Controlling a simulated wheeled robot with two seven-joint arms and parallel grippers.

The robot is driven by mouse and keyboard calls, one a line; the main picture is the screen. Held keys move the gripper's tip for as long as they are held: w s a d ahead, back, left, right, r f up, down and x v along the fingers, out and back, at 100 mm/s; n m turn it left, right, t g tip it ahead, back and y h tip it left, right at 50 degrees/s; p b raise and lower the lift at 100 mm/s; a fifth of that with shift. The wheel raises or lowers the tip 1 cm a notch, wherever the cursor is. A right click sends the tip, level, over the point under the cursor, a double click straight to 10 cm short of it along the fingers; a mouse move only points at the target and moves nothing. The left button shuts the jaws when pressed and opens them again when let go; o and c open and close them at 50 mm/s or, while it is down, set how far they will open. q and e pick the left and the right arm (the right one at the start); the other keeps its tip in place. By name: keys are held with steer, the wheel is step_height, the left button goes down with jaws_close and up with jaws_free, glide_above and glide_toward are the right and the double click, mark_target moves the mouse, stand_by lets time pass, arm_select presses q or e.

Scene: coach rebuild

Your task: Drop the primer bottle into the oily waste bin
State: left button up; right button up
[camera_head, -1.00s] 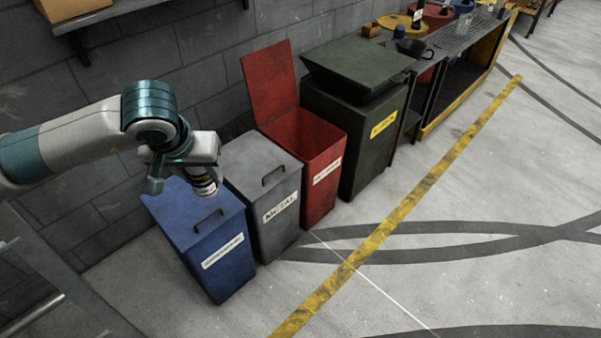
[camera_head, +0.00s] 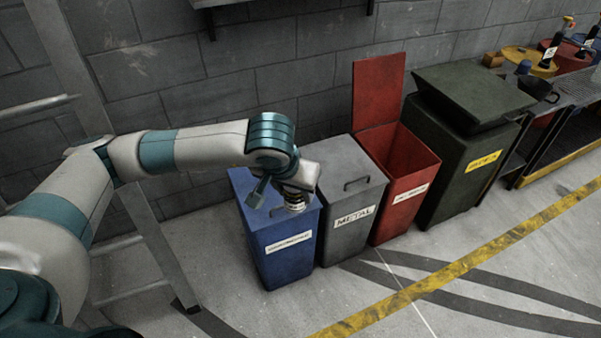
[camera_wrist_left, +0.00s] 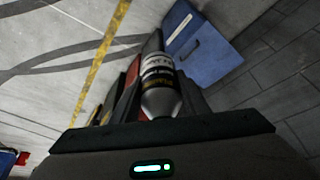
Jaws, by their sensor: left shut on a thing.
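My left gripper (camera_head: 283,192) is shut on the primer bottle (camera_head: 295,200), a dark bottle with a white label band. In the left wrist view the bottle (camera_wrist_left: 158,85) juts out from the gripper, its silvery part nearest. In the head view the gripper and bottle overlap the lid of the blue bin; their height above it is hard to tell. The red bin (camera_head: 408,210) stands with its lid (camera_head: 378,92) raised and its mouth open. Its label is too small to read, so I cannot tell if it is the oily waste bin. My right gripper is not in view.
The blue bin (camera_head: 285,255) and the grey METAL bin (camera_head: 345,228) have shut lids. A large dark green bin (camera_head: 455,185) with a yellow label stands right of the red one. A wall shelf hangs above. A bench (camera_head: 575,95) is at far right. The floor in front is clear.

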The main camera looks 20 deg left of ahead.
arm_select(q)
step_height(320, 180, down, 8)
steer(key=s, duration=0.2)
steer(key=shift+s+a+r, duration=0.15)
steer(key=shift+s+r, duration=0.05)
steer(key=shift+s, duration=0.1)
steer(key=shift+w+r, duration=0.1)
steer(key=shift+w, duration=0.05)
